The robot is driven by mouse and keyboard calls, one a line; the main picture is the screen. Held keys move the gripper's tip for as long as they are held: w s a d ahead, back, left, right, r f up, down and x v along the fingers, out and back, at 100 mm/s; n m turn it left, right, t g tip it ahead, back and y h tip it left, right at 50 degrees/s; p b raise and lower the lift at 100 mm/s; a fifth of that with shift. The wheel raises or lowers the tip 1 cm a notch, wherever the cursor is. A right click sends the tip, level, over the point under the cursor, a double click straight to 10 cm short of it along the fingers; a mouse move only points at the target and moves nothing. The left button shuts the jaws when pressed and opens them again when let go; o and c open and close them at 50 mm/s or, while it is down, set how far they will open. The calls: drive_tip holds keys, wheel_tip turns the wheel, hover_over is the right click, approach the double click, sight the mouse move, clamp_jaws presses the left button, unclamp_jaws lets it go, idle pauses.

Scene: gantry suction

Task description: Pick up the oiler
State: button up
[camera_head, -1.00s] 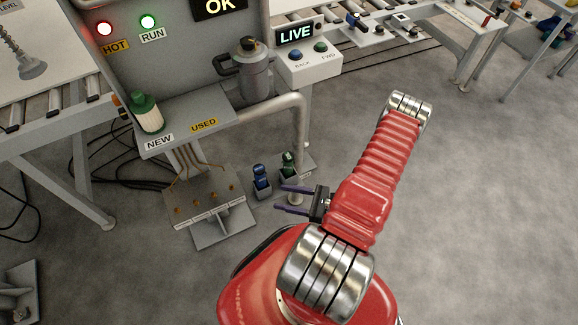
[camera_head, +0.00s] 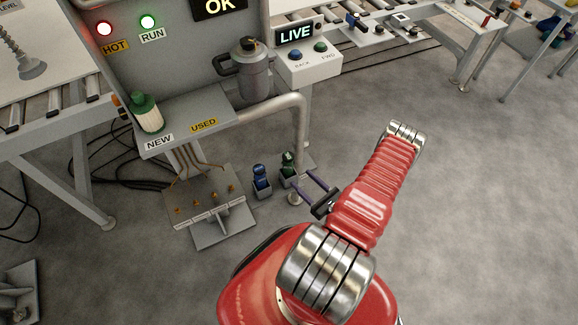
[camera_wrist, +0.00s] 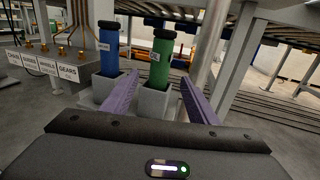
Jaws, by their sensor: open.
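A green canister (camera_head: 288,160) with a black cap and a small white label stands upright in a grey holder on the floor-level stand. A similar blue canister (camera_head: 262,176) stands to its left in its own holder. The labels are too small to read, so I cannot tell for sure which one is the oiler. My gripper (camera_head: 298,178) is open and empty, low in front of the green canister. In the wrist view the green canister (camera_wrist: 160,62) appears between the purple fingers, ahead of them, with the blue canister (camera_wrist: 109,50) outside the left finger.
A rack (camera_head: 208,212) with several brass fittings stands left of the canisters; one of its labels reads GEARS. A metal post rises close to the right of the green canister. A white-and-green bottle (camera_head: 147,112) and a grey flask (camera_head: 250,75) stand above. The floor on the right is clear.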

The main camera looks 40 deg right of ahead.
sight(291, 169)
drive_tip(key=shift+w, duration=4)
drive_tip(key=shift+w+d, duration=0.1)
drive_tip(key=shift+w, duration=0.1)
drive_tip(key=shift+w, duration=0.15)
drive_tip(key=shift+w+d+r, duration=0.1)
drive_tip(key=shift+w, duration=1.15)
drive_tip(key=shift+w+d+r, duration=0.1)
drive_tip(key=shift+w, duration=1.1)
drive_tip(key=shift+a, duration=0.1)
drive_tip(key=c, duration=1.2)
